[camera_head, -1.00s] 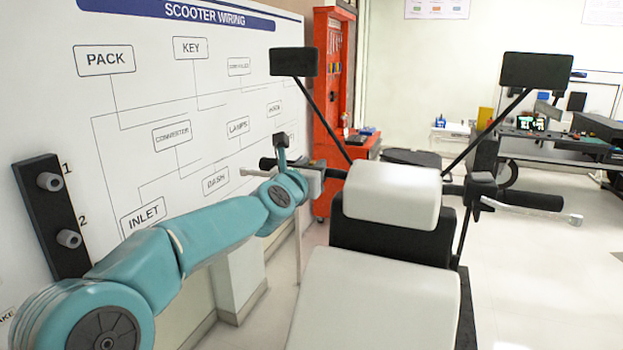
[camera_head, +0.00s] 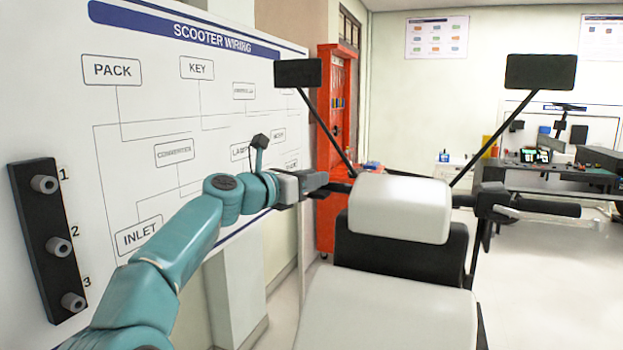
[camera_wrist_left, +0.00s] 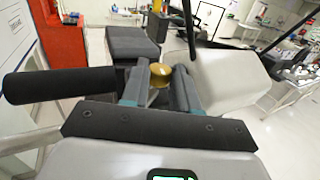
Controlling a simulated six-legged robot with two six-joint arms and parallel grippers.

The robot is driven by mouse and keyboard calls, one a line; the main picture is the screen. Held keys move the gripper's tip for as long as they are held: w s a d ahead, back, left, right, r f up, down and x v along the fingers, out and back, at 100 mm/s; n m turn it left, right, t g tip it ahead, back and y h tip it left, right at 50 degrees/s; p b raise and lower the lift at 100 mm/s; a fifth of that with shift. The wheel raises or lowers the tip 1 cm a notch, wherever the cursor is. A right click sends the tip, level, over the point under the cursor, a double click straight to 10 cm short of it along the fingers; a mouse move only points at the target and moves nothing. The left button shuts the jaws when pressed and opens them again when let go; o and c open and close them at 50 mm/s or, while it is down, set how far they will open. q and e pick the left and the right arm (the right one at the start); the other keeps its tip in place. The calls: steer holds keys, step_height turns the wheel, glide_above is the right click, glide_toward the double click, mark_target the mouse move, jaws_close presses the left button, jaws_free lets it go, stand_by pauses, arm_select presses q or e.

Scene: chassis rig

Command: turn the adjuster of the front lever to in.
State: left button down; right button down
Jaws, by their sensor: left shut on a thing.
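My left gripper (camera_head: 318,184) is at the left end of the handlebar in the head view. In the left wrist view my left gripper (camera_wrist_left: 160,88) has its two fingers on either side of a round brass-coloured knob (camera_wrist_left: 161,74), which looks like the adjuster, and is shut on it. The knob's lower part is hidden between the fingers. A black handlebar grip (camera_wrist_left: 60,83) sticks out to the left of the fingers. Which lever the knob belongs to, and any setting mark, I cannot make out. My right gripper is not in view.
The scooter's pale seat (camera_head: 400,300) and rounded pale cowl (camera_head: 401,208) stand right of my arm. A left mirror (camera_head: 298,73) rises close above the gripper. The wiring board (camera_head: 190,120) and a black peg rack (camera_head: 48,240) are on the left. A red cabinet (camera_head: 330,130) stands behind.

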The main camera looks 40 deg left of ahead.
arm_select(q)
steer(key=shift+f, duration=0.15)
steer(key=c, duration=0.9)
jaws_free()
steer(key=shift+o, duration=0.2)
steer(key=shift+s, duration=0.1)
steer(key=s+a+b, duration=0.3)
steer(key=s+b, duration=0.1)
steer(key=s, duration=1.2)
